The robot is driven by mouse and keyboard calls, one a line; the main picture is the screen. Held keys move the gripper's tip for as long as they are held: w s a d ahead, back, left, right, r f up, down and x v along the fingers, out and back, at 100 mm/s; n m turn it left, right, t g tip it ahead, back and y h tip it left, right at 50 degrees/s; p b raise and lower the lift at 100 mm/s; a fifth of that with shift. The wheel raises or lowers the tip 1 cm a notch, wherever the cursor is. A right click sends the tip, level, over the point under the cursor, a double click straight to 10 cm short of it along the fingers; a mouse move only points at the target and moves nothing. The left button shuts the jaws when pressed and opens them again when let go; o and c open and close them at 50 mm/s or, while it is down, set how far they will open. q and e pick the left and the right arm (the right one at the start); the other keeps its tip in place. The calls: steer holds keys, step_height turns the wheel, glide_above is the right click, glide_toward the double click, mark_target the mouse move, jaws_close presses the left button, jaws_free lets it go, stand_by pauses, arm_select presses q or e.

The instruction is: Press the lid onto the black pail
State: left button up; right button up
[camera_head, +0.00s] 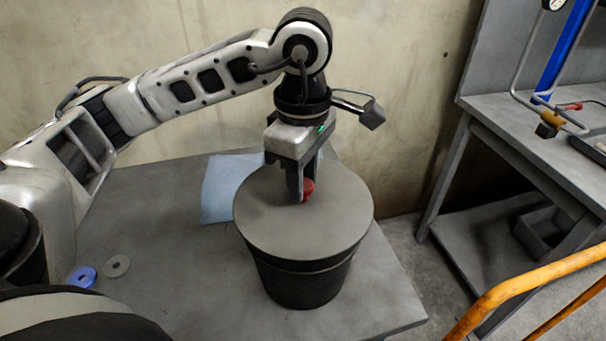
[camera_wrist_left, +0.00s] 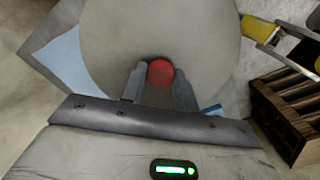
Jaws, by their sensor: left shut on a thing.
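The black pail (camera_head: 300,287) stands upright on the grey table. The grey round lid (camera_head: 285,232) lies over the pail's mouth, and I cannot tell whether its rim is fully seated. A red knob (camera_head: 308,186) sits at the lid's middle. My left gripper (camera_head: 302,192) points down from above and is shut on the red knob. In the left wrist view the knob (camera_wrist_left: 160,72) shows between the two fingers, with the lid (camera_wrist_left: 125,35) beyond them. The right gripper is in neither view.
The grey table (camera_head: 170,290) holds a blue sheet (camera_head: 220,190) behind the pail, and a blue ring (camera_head: 83,277) and a grey ring (camera_head: 117,265) at left. A workbench (camera_head: 490,130) and an orange rail (camera_head: 530,287) stand at right. The table's left middle is clear.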

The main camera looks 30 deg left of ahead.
arm_select(q)
steer(key=o, duration=1.1)
step_height(320, 180, up, 16)
steer(key=p, duration=0.3)
steer(key=shift+p, duration=0.35)
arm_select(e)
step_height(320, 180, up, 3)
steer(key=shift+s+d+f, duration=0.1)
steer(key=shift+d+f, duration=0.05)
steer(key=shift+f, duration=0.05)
